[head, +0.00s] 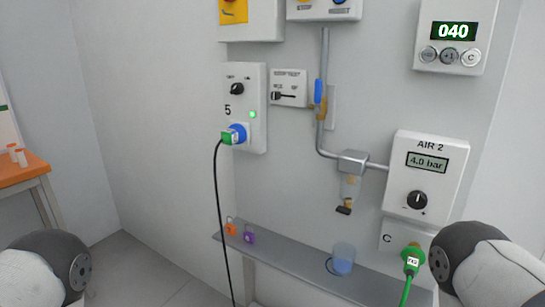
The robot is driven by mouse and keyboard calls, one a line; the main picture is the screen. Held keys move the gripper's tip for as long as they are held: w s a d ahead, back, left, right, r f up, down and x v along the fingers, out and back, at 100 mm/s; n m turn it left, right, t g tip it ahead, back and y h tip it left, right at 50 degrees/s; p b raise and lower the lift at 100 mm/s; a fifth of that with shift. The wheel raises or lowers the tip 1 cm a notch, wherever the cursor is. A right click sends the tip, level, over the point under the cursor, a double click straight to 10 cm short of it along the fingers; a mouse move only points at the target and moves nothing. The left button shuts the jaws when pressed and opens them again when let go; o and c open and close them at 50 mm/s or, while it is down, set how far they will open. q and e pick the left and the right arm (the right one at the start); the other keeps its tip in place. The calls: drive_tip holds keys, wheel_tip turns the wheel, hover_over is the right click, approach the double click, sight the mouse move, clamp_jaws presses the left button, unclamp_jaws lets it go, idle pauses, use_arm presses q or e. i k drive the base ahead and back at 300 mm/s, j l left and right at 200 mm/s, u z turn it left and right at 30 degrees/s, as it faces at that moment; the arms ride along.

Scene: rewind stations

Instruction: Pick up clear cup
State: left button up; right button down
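A clear, bluish see-through cup (344,254) stands upright on the narrow grey shelf (295,262) along the wall, right of the middle in the head view. A thin dark loop shows at its left side. Neither of my grippers is in view. Only rounded grey and white links of my arms show, at the lower left and lower right corners. Nothing covers the cup.
An orange padlock (230,230) and a purple padlock (249,237) are at the shelf's left. A black cable (219,200) hangs from the station 5 box (240,108). A green plug (411,260) hangs right of the cup. A pipe filter (350,190) is above it.

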sight(343, 253)
drive_tip(key=i+l, duration=0.1)
drive_tip(key=l, duration=0.2)
drive_tip(key=i+l, duration=0.15)
drive_tip(key=l, duration=0.2)
drive_tip(key=i+l, duration=0.1)
drive_tip(key=l, duration=0.2)
drive_tip(key=i+l, duration=0.15)
drive_tip(key=l, duration=0.15)
drive_tip(key=u, duration=0.05)
